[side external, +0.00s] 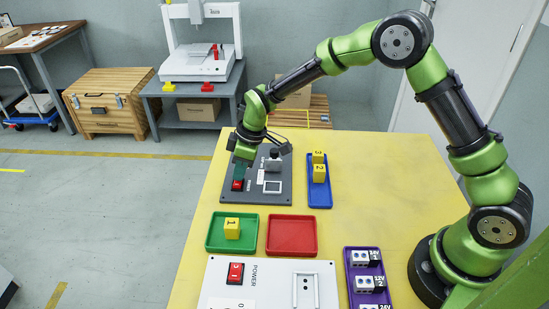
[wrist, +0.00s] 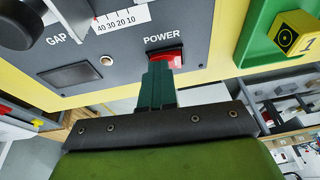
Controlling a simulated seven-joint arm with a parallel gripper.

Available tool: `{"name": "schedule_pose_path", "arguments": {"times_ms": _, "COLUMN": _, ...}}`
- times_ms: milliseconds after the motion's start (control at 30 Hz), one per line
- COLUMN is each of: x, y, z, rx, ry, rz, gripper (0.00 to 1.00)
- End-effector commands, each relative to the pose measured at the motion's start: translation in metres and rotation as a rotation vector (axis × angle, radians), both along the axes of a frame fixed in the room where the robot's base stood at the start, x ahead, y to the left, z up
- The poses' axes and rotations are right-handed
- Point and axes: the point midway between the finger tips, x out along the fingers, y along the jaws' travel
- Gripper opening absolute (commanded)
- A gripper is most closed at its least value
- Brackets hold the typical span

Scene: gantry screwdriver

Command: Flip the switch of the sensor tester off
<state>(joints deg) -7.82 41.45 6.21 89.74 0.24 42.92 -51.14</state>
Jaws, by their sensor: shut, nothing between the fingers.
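The grey panel (side external: 257,199), which I take to be the sensor tester, lies at the far left of the yellow table. It also shows in the wrist view (wrist: 125,62), with GAP and POWER labels and a scale. Its red power switch (side external: 238,185) is at its left front corner; in the wrist view the switch (wrist: 172,57) is partly hidden behind my fingers. My gripper (side external: 239,176) is shut and empty, its fingertips (wrist: 160,66) right at the switch. I cannot tell whether they touch it or which way the switch is set.
A green tray (side external: 211,239) with yellow block 1 (side external: 232,228) and an empty red tray (side external: 291,252) lie in front. A blue tray (side external: 320,199) with yellow blocks is to the right. A white panel (side external: 275,275) with another red POWER switch (side external: 236,272) is nearest, beside a purple tray (side external: 352,293).

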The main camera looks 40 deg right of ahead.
Motion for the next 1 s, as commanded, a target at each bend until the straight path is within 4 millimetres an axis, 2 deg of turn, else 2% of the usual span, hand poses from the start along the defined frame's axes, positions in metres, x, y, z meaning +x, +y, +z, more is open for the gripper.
{"name": "schedule_pose_path", "arguments": {"times_ms": 300, "x": -0.012, "y": 0.012, "z": 0.001, "rx": 0.002, "ry": 0.006, "rz": 0.003, "gripper": 0.00}}
{"name": "schedule_pose_path", "arguments": {"times_ms": 667, "x": -0.011, "y": 0.012, "z": 0.003, "rx": 0.002, "ry": 0.003, "rz": 0.001, "gripper": 0.00}}
{"name": "schedule_pose_path", "arguments": {"times_ms": 767, "x": -0.010, "y": 0.011, "z": 0.010, "rx": 0.003, "ry": 0.001, "rz": 0.001, "gripper": 0.00}}
{"name": "schedule_pose_path", "arguments": {"times_ms": 867, "x": -0.009, "y": 0.010, "z": 0.027, "rx": 0.003, "ry": 0.000, "rz": 0.000, "gripper": 0.00}}
{"name": "schedule_pose_path", "arguments": {"times_ms": 1000, "x": -0.009, "y": 0.004, "z": 0.058, "rx": 0.002, "ry": -0.002, "rz": -0.001, "gripper": 0.00}}
